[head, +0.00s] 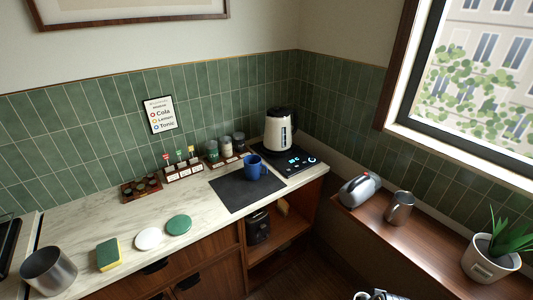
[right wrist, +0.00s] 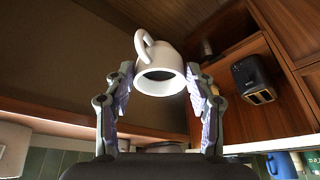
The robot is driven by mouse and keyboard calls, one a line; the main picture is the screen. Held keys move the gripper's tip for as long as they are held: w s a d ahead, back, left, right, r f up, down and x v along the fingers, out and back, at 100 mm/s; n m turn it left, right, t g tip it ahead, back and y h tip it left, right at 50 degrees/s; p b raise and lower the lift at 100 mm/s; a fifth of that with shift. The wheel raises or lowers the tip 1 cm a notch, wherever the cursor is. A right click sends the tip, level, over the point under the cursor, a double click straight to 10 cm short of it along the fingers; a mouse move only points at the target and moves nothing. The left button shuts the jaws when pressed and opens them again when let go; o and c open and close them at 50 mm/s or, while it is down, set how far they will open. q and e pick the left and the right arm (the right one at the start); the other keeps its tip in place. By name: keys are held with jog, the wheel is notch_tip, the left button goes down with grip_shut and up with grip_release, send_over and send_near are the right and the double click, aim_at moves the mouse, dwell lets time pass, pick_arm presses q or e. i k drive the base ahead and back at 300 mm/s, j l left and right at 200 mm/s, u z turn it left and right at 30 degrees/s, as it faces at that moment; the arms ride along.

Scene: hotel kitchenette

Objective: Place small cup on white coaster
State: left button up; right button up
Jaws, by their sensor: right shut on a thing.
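The small white cup (right wrist: 158,62) is in my right gripper (right wrist: 163,84), held between its two fingers in the right wrist view. Its handle is at the upper left and its round opening shows below. In the head view only a bit of my right gripper (head: 380,295) and a white handle (head: 361,295) show at the bottom edge, well right of the counter. The round white coaster (head: 148,238) lies flat and bare on the marble counter, between a green coaster (head: 178,225) and a yellow-green sponge (head: 108,254). My left gripper is out of view.
A metal container (head: 48,270) stands at the counter's front left. A blue mug (head: 256,168) stands on a dark mat (head: 236,191); a kettle (head: 279,130) is behind it.

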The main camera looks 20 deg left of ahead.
aim_at(149, 235)
jog(key=u, duration=2.25)
